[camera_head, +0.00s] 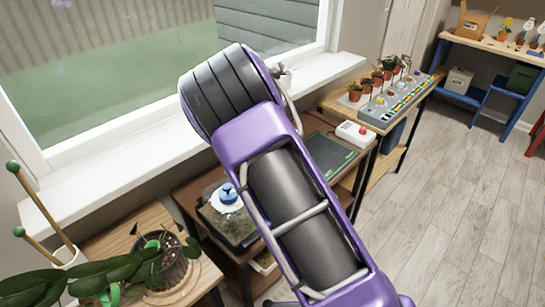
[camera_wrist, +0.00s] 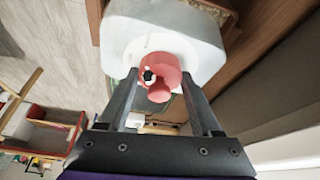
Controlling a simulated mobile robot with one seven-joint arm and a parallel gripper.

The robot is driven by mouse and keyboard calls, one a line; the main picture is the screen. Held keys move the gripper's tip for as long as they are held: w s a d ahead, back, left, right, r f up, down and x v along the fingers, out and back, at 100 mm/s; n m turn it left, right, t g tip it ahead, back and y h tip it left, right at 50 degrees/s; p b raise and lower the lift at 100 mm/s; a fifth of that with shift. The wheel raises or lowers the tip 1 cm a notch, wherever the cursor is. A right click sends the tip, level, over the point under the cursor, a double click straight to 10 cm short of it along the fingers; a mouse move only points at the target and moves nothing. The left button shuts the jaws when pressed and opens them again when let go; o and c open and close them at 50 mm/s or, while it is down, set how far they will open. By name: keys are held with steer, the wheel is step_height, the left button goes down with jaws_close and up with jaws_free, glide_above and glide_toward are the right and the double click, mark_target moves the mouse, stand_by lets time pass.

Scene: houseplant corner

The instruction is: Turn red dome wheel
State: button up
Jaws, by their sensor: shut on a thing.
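The red dome wheel (camera_wrist: 165,68) shows in the wrist view, with a rounded top and a small knob on its near side. It sits on a white round plate on a pale, rounded housing (camera_wrist: 118,40). My gripper (camera_wrist: 160,76) has one finger on each side of the wheel and is shut on it. A small black-and-white spot shows on the wheel's left part. In the head view my purple arm fills the middle; neither the red wheel nor the gripper can be made out there.
A glass case (camera_head: 232,228) with a blue knob (camera_head: 228,192) stands left of my arm. A potted plant (camera_head: 175,262) is at the lower left. A white box with a red button (camera_head: 355,133) and a bench of small pots (camera_head: 398,100) are to the right. The floor at right is clear.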

steer(key=shift+m+h, duration=0.3)
steer(key=shift+m, duration=0.5)
steer(key=shift+g, duration=0.3)
steer(key=o, duration=1.4)
steer(key=shift+a, duration=0.1)
steer(key=p+v, duration=0.1)
steer(key=v, duration=1.6)
steer(key=shift+s+r, duration=0.1)
steer(key=shift+r, duration=0.05)
steer(key=shift+r, duration=0.1)
